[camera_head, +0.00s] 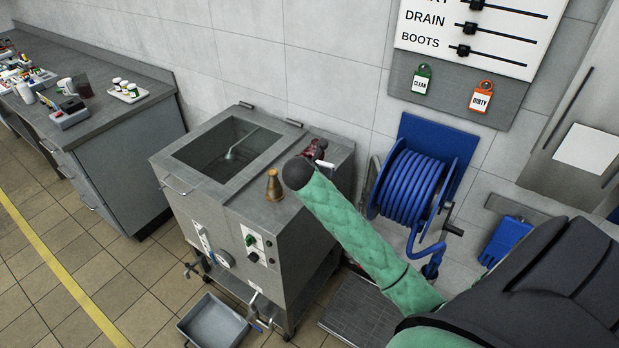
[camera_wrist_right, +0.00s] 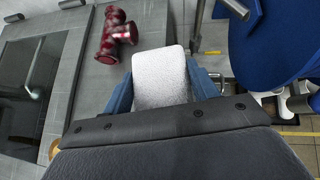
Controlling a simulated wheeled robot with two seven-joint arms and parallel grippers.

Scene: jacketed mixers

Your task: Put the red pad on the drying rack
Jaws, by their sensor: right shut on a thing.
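In the right wrist view my right gripper (camera_wrist_right: 161,85) has its blue fingers shut on a whitish-grey pad (camera_wrist_right: 161,75), on either side of it. The visible face of this pad is not red. In the head view the end of my right arm is over the right part of the steel mixer's top and hides most of the gripper. A small white bit (camera_head: 325,164) shows beside the arm end; it may be the pad. I see no red pad, and I cannot make out a drying rack. My left gripper is not in view.
A dark red pipe fitting (camera_wrist_right: 117,35) lies on the mixer top (camera_wrist_right: 85,75), close to the held pad. A blue hose reel (camera_head: 408,185) is on the wall at right. A grey tray (camera_head: 213,320) is below.

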